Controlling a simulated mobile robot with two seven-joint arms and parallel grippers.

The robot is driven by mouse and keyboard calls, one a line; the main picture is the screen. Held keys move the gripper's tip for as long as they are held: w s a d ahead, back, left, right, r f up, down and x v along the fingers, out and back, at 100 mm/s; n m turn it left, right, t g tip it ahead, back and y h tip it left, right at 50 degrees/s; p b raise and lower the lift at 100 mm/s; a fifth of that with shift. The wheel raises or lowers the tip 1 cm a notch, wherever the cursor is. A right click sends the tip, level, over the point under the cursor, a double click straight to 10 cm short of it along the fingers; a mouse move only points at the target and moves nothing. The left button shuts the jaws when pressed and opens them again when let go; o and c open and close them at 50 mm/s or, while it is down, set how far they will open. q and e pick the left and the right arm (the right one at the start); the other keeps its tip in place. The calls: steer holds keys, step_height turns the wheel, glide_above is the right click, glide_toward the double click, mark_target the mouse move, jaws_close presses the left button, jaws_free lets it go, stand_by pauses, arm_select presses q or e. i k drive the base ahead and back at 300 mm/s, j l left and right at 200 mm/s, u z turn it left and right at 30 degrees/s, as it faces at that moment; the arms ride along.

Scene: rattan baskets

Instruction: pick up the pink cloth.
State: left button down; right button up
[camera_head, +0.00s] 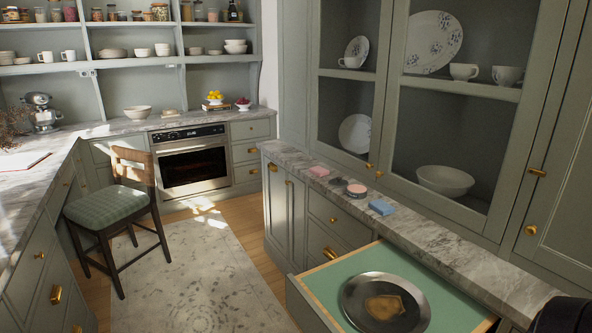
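A small flat pink piece (319,171), which looks like the folded pink cloth, lies on the marble counter (440,245) in front of the glass cabinet, near the counter's far end. It is small in view, so its folds cannot be made out. Nothing covers it. No gripper fingers show in this view. A dark rounded shape cut off by the bottom right corner may be part of my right arm; it is far from the cloth.
Beside the cloth are a dark round dish (338,182), a pink-topped round item (357,189) and a blue folded piece (382,207). Below the counter, a green-lined drawer (450,310) stands open with a metal plate (356,305) inside.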

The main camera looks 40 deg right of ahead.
mark_target(318, 171)
steer(key=i+l+z, duration=0.1)
steer(key=i+l, duration=0.15)
steer(key=i, duration=0.3)
steer(key=i+l+z, duration=0.1)
steer(key=i+l, duration=0.15)
steer(key=i, duration=0.3)
steer(key=i+l+z, duration=0.1)
steer(key=i, duration=0.5)
steer(key=i+l+z, duration=0.1)
steer(key=i, duration=0.45)
